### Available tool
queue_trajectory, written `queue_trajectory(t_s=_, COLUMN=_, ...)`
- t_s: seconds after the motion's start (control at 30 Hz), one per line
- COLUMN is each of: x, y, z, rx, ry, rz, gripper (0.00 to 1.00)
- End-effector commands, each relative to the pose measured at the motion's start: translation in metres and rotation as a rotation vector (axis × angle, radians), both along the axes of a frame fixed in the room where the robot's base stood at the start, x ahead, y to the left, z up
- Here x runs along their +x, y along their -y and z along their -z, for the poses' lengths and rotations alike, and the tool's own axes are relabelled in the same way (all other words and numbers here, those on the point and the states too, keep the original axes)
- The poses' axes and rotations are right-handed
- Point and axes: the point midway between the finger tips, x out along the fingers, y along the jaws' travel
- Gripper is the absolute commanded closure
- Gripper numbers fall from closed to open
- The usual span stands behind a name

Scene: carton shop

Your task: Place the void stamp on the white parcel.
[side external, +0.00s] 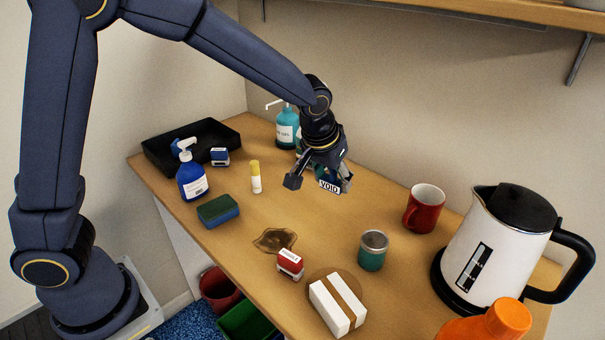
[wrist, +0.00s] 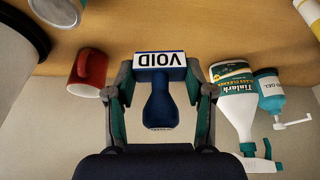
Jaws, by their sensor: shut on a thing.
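The void stamp (wrist: 158,90) is blue with a white label reading VOID. My gripper (side external: 318,184) is shut on it and holds it above the table, near the back edge; the stamp also shows in the side view (side external: 330,186). In the wrist view my gripper (wrist: 160,98) has a finger on each side of the stamp's handle. The white parcel (side external: 328,306) with a brown tape band lies at the front of the table, on a round brown disc. It is well apart from the stamp. I cannot make out the parcel in the wrist view.
A red mug (side external: 424,208) and a white kettle (side external: 494,245) stand right. A black tray (side external: 192,143) and blue spray bottle (side external: 191,178) are left.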

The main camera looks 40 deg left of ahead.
Motion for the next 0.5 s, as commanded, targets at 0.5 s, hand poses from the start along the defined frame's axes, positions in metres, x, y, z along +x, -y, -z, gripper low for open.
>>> queue_trajectory(t_s=0.5, x=-0.156, y=0.046, z=-0.014, rx=-0.003, ry=0.009, rz=0.218, gripper=0.81)
